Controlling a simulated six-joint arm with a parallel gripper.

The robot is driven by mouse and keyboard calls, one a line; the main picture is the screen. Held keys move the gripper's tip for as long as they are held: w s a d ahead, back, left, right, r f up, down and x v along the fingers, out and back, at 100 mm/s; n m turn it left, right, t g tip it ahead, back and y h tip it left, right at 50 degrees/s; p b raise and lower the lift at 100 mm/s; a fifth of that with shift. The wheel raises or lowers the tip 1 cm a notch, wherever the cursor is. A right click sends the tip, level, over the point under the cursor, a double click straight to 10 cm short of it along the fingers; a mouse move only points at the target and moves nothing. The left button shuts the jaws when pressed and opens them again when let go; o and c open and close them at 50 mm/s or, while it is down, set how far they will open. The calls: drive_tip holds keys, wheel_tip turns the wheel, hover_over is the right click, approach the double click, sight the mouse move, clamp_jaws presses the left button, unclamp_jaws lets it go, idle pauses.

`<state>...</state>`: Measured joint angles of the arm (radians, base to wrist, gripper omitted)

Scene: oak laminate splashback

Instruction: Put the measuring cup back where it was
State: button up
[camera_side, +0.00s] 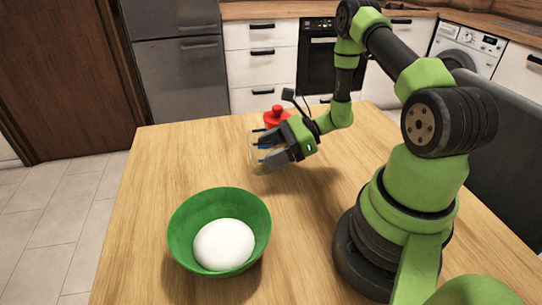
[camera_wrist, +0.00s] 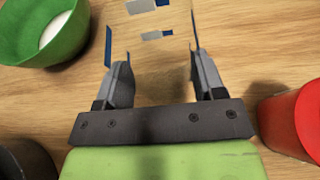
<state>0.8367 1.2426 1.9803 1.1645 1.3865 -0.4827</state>
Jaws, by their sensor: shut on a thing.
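The measuring cup (camera_side: 254,160) is clear, with blue and grey markings, and is hard to make out against the wood. My gripper (camera_side: 267,150) is shut on it near the far middle of the table. In the wrist view, the cup (camera_wrist: 153,22) shows between and beyond the two fingertips (camera_wrist: 156,62).
A green bowl (camera_side: 183,232) holding a white rounded thing (camera_side: 224,245) stands at the front left. A red lidded container (camera_side: 277,117) stands just behind my gripper; it is at the right in the wrist view (camera_wrist: 295,122). The table's left part (camera_side: 158,165) is clear.

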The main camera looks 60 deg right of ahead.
drive_tip(key=shift+f, duration=0.95)
drive_tip(key=shift+f, duration=0.1)
drive_tip(key=o, duration=1)
